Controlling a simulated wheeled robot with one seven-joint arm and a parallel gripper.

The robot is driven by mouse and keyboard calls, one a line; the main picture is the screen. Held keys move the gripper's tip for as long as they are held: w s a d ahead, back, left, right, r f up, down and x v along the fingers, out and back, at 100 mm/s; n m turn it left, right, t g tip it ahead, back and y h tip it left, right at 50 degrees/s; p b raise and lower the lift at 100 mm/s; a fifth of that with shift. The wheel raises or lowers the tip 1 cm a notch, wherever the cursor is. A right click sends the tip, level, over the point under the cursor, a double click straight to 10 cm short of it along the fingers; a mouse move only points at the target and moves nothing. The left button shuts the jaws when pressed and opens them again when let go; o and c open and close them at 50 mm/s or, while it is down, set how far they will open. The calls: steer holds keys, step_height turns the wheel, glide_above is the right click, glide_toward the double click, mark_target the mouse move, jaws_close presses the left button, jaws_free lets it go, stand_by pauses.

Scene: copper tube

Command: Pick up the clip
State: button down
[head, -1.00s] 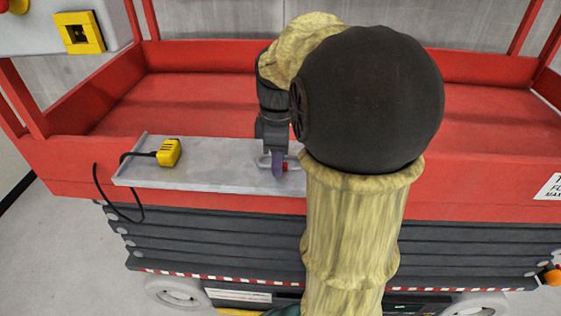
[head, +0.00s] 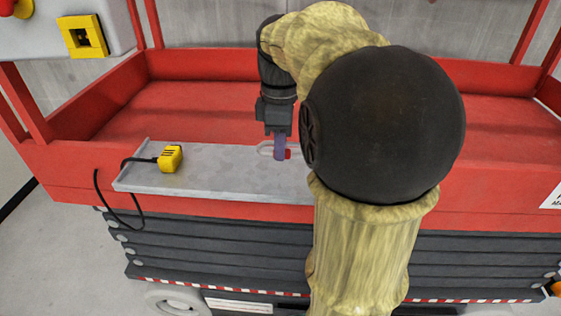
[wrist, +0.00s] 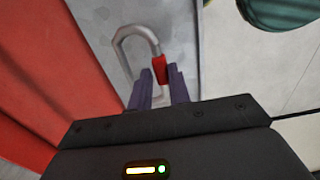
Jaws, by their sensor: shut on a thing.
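The clip (wrist: 124,50) is a silver metal loop with a red sleeve, seen in the wrist view just beyond my fingertips. It also shows in the head view (head: 265,148), small, beside the fingers. My gripper (head: 280,157) has purple fingers and points down over the grey metal tray (head: 215,182). In the wrist view my gripper (wrist: 160,82) is shut on the clip near its red sleeve. The part of the clip between the fingers is hidden. In the head view my arm covers the tray's right end.
A yellow device (head: 170,158) with a black cable (head: 102,190) sits at the tray's left end. The tray lies along the front edge of a red lift platform (head: 210,100) with rails. The middle of the tray is clear.

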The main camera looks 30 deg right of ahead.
steer(key=shift+r, duration=2.25)
